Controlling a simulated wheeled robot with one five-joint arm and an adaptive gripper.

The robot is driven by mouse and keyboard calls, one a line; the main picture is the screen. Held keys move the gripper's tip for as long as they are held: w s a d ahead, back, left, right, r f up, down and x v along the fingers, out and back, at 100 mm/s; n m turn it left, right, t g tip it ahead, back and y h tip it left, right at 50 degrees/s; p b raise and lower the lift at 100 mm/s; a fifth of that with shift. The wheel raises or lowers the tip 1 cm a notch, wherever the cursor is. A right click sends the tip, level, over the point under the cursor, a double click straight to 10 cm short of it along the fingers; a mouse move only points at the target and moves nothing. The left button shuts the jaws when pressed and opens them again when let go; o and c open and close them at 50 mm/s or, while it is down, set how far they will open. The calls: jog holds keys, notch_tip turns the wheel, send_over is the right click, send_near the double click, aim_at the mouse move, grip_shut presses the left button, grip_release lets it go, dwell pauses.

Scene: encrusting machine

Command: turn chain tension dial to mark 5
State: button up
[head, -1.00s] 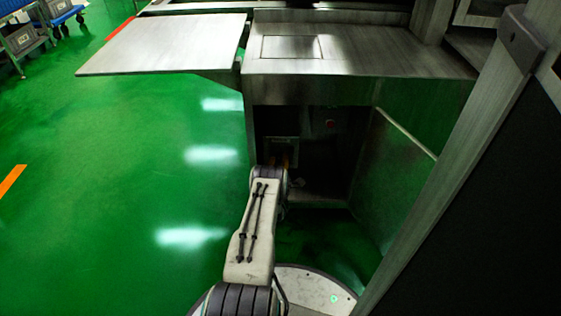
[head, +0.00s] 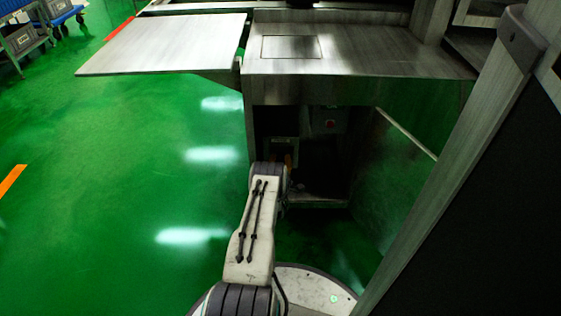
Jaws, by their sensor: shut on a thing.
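The machine's open cabinet (head: 340,165) lies below the steel worktop, and its inside is dark. A small grey panel (head: 283,143) shows at the cabinet's left side, just past the end of my arm. My gripper (head: 288,160) is at this panel, with only bits of its orange fingers showing. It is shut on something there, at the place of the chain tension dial. The dial itself, its marks and its pointer are hidden behind my wrist and in shadow, so I cannot read its setting.
A red button (head: 330,123) sits inside the cabinet, right of the panel. The open cabinet door (head: 405,170) stands to the right, with a grey post (head: 455,165) nearer me. A steel side table (head: 165,45) juts out at upper left. The green floor (head: 120,180) at left is clear.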

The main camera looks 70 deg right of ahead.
jog(key=shift+s+d+r, duration=0.1)
jog(key=o, duration=1.2)
jog(key=v, duration=1.2)
